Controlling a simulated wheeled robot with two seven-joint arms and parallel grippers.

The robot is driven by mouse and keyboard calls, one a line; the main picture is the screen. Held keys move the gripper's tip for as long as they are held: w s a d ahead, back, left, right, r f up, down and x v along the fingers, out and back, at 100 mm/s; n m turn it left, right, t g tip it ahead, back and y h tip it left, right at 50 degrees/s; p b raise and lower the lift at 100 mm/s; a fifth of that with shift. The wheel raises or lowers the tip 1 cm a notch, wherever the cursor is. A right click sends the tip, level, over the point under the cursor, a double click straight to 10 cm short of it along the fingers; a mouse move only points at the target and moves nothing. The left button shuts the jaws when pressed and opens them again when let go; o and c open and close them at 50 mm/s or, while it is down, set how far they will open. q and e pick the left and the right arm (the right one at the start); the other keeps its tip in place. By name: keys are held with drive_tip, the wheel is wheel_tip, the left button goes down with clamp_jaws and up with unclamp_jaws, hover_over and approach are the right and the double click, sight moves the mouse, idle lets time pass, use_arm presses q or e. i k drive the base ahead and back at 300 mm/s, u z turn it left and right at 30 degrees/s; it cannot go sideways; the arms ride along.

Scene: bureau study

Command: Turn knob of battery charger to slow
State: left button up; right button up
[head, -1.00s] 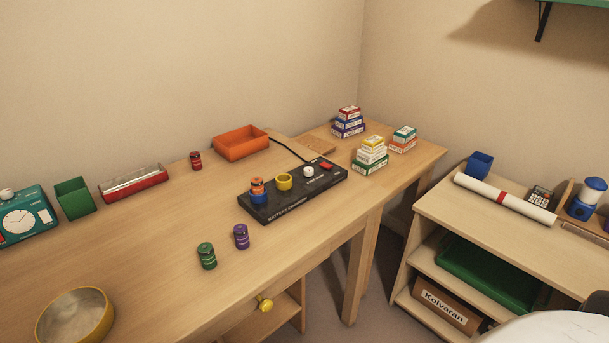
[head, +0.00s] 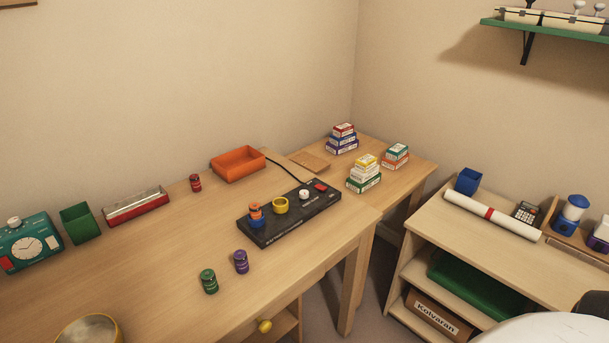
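The knob's pointer and the labels are too small to read. A yellow ring-shaped socket (head: 280,205) is in the middle of the charger and looks empty. Neither gripper is in view.
A green battery (head: 209,281) and a purple battery (head: 240,262) stand in front of the charger. A red battery (head: 195,183) and an orange tray (head: 238,164) are behind. Stacked boxes (head: 364,175) stand to the right. A yellow bowl (head: 88,331) is at the front left.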

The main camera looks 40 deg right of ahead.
sight(303, 193)
drive_tip(key=z, duration=2.55)
drive_tip(key=i, duration=2)
drive_tip(key=u, duration=3.75)
